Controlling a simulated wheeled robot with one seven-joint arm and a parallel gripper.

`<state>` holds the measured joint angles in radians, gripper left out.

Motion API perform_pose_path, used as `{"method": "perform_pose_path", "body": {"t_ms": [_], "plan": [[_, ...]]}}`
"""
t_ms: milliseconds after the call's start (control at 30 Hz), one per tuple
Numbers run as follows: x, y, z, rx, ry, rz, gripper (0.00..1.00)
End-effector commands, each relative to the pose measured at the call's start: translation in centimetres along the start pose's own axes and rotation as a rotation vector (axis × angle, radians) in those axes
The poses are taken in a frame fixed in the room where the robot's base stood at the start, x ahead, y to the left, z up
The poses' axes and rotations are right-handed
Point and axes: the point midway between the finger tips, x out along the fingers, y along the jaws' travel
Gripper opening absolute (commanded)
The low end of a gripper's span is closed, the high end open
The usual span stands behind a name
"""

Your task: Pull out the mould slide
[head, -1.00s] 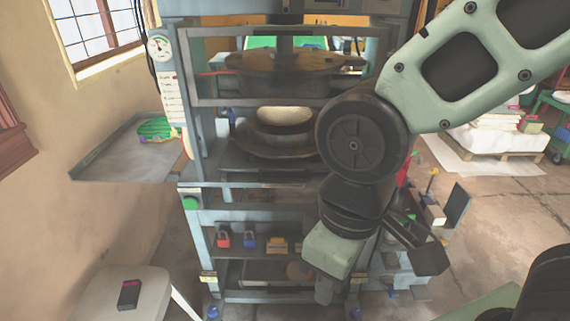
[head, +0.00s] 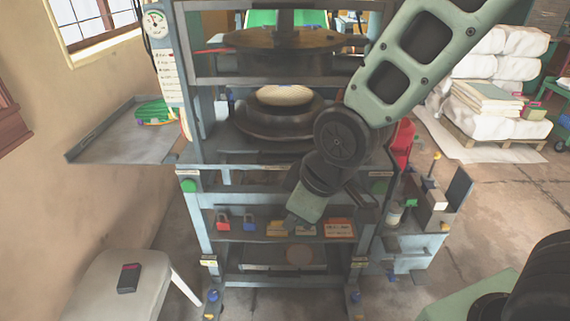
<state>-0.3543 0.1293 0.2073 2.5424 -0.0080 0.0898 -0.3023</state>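The mould slide appears to be the dark stepped round mould (head: 262,130) in the middle opening of the press (head: 195,165), with a pale disc (head: 284,95) on top. It sits inside the frame, below the dark upper platen (head: 265,40). A dark bar (head: 250,157) runs under its front edge. My gripper (head: 293,222) is in front of the press, below and slightly right of the mould, pointing down and left. It appears apart from the mould. Its fingers are too small and hidden to read. My arm covers the mould's right side and part of the right post.
A green button (head: 189,186) is on the left post. A lower shelf holds red and blue padlocks (head: 235,222) and orange boxes (head: 338,228). A grey side table (head: 120,145) stands left, a stool (head: 115,290) front left. A cluttered side bench (head: 415,240) stands right.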

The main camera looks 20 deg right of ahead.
Motion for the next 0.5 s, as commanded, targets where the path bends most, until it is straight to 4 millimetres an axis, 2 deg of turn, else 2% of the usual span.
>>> {"method": "perform_pose_path", "body": {"t_ms": [33, 200, 367, 500], "plan": [[2.5, 1.7, -0.1, -0.036, 0.047, 0.030, 0.22], [7.5, 7.7, -1.4, -0.215, 0.230, 0.181, 0.22], [11.1, 12.7, -1.3, -0.402, 0.369, 0.357, 0.22], [13.1, 16.2, -0.1, -0.577, 0.465, 0.527, 0.22]]}}
